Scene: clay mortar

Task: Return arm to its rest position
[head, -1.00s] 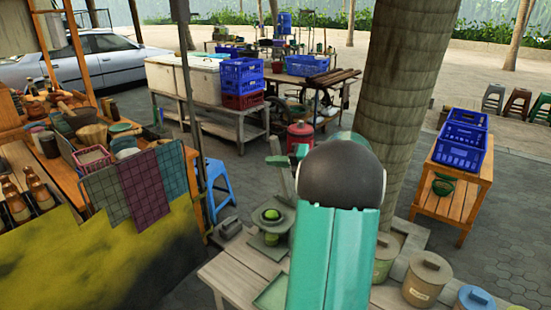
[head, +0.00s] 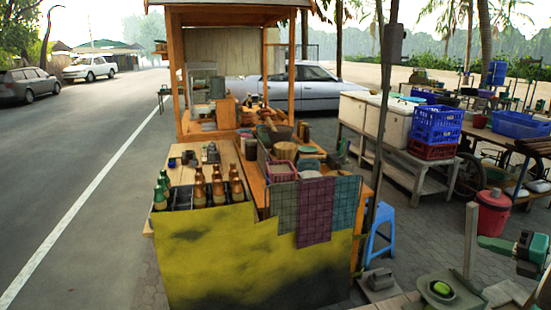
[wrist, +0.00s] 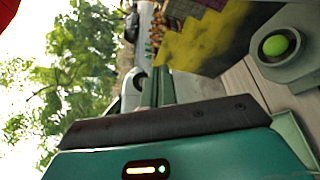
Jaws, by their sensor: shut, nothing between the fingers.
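My gripper (head: 494,243) is at the right edge of the head view, held in the air beside an upright wooden post. Its slim teal fingers are together, with nothing seen between them. The fingers also show in the wrist view (wrist: 158,88), beyond the dark bar and teal housing of my gripper. Part of my arm is cut off at the right edge of the head view. A grey-green dish (head: 422,293) with a round green fruit (head: 441,288) is below and left of the gripper. The fruit also appears in the wrist view (wrist: 275,45).
The wooden post (head: 470,240) stands close to the fingers. A food stall (head: 200,255) with bottles and hanging cloths fills the middle. A blue stool (head: 378,240), crates (head: 437,124) and a red canister (head: 493,212) stand right of it. The road (head: 90,130) at left is open.

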